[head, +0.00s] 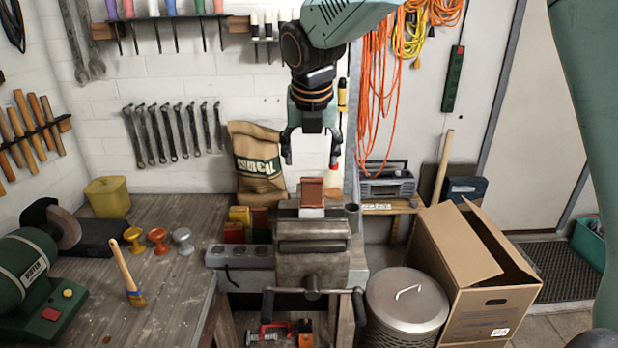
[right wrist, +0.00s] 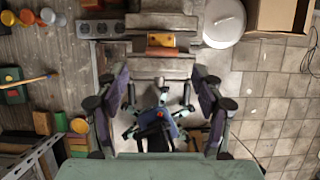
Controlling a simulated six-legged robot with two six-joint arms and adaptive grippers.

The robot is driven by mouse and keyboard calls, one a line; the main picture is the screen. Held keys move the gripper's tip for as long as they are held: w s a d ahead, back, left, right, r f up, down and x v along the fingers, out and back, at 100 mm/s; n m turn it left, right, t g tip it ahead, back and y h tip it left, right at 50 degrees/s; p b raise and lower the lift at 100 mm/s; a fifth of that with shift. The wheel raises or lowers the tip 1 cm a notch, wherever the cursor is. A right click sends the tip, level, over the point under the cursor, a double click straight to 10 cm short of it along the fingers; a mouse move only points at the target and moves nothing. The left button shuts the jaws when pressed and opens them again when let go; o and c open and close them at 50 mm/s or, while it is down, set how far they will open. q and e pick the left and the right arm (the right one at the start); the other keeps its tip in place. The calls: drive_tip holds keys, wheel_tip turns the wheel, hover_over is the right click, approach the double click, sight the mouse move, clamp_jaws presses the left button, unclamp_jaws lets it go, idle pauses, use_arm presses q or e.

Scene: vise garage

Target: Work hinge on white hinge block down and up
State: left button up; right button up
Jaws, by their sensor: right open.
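The white hinge block (head: 311,212) sits at the top of the grey vise (head: 313,246), in the middle of the head view. A reddish-brown hinge leaf (head: 311,191) stands up from it. My right gripper (head: 311,160) hangs from above, pointing down, open and empty, with its fingertips a little above the leaf and spread to either side. In the right wrist view the two fingers of my right gripper (right wrist: 158,105) are wide apart. My left gripper is not in view.
Small red and yellow boxes (head: 239,215) stand left of the vise, near a charcoal bag (head: 258,165). A metal bin (head: 405,300) and an open cardboard box (head: 480,265) are on the right. Knobs, a brush and a grinder (head: 30,275) occupy the left bench.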

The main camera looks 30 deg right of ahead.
sight(312, 178)
drive_tip(key=x, duration=0.6)
drive_tip(key=shift+d+f, duration=0.15)
drive_tip(key=shift+d, duration=0.2)
drive_tip(key=shift+w+a+f, duration=0.15)
drive_tip(key=shift+w+f, duration=0.2)
drive_tip(key=shift+f, duration=0.35)
drive_tip(key=shift+c, duration=0.2)
drive_tip(key=shift+s+d, duration=0.1)
drive_tip(key=shift+d, duration=0.15)
drive_tip(key=shift+c, duration=0.7)
drive_tip(key=shift+a, duration=0.2)
drive_tip(key=c, duration=0.5)
clamp_jaws()
